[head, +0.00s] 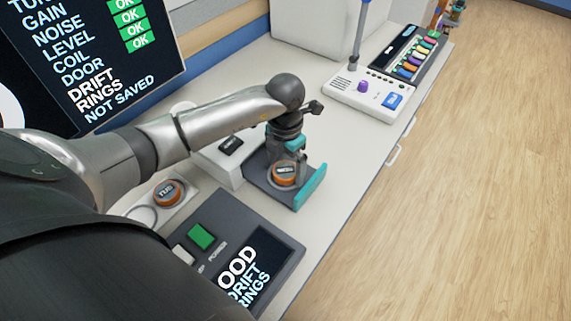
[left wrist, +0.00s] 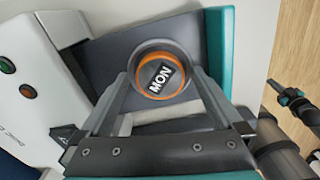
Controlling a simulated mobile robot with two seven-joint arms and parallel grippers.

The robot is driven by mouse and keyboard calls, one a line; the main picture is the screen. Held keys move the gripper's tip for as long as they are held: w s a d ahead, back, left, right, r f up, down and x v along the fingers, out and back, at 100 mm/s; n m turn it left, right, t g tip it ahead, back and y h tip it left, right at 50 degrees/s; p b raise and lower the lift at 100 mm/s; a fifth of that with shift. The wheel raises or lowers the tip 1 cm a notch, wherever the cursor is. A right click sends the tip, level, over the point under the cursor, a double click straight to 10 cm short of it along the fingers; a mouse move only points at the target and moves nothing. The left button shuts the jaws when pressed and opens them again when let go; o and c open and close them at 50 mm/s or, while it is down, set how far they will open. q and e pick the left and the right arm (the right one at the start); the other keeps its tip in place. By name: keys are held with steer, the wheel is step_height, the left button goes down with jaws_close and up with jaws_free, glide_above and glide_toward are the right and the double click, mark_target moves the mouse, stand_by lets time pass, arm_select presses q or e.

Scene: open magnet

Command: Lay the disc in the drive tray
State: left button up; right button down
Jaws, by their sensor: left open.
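A disc with an orange rim and a dark face marked MON (head: 285,174) lies at the drive tray, low between my left gripper's fingers. It also shows in the left wrist view (left wrist: 160,77), inside a round grey rim. The drive tray (head: 258,178) is dark grey with a teal front edge (head: 313,187), and sticks out from a white drive box (head: 217,170). My left gripper (head: 286,163) is open, pointing down over the tray, with a finger on each side of the disc. Whether the fingers touch the disc is hard to tell.
A second orange-rimmed disc (head: 167,192) sits on a white holder beside the drive box. A dark panel with a green button (head: 201,236) and screen lies nearer. A white console (head: 375,95) stands farther back. The white counter right of the tray is clear.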

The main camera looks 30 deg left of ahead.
mark_target(285, 169)
arm_select(q)
steer(key=shift+r, duration=0.2)
step_height(285, 169, up, 12)
steer(key=p, duration=0.2)
stand_by(1.2)
